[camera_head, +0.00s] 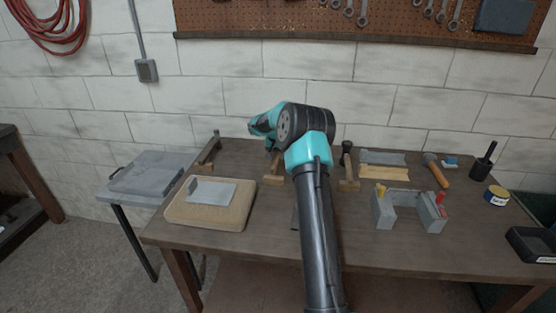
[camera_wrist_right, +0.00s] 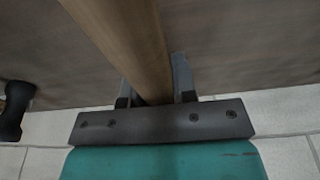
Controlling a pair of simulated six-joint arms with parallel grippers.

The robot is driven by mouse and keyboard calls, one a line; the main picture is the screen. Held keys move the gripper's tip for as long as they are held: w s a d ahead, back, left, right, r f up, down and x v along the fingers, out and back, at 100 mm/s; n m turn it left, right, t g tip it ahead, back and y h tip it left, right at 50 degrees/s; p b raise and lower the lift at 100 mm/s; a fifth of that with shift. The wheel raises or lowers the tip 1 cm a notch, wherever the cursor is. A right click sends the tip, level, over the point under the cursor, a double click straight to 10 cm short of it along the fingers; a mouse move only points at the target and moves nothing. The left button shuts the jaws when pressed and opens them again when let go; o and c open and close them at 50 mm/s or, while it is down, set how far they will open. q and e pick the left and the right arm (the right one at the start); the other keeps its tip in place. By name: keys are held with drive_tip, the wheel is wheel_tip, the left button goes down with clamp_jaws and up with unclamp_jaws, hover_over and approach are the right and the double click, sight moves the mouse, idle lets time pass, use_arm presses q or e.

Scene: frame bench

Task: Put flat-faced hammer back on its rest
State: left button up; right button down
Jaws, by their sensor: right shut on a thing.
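My right gripper (camera_wrist_right: 153,82) is shut on a wooden handle (camera_wrist_right: 125,40) in the right wrist view. The handle runs up and left out of the picture, so no hammer head shows there. A dark knob-like part (camera_head: 347,148) shows above the right one. My left gripper is not in view.
On the bench (camera_head: 260,250) lie a tan pad with a grey plate (camera_head: 180,213), a grey U-shaped block (camera_head: 384,212), an orange-handled tool (camera_head: 437,172), a tin (camera_head: 496,196) and a dark tray (camera_head: 530,243). A grey side table (camera_head: 125,193) stands left. The front of the bench is mostly clear.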

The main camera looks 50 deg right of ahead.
drive_tip(key=shift+x, duration=1.15)
drive_tip(key=shift+s+a+f, duration=0.15)
drive_tip(key=shift+a, duration=0.05)
drive_tip(key=c, duration=0.9)
unclamp_jaws()
drive_tip(key=v, duration=1.2)
drive_tip(key=shift+a, duration=0.1)
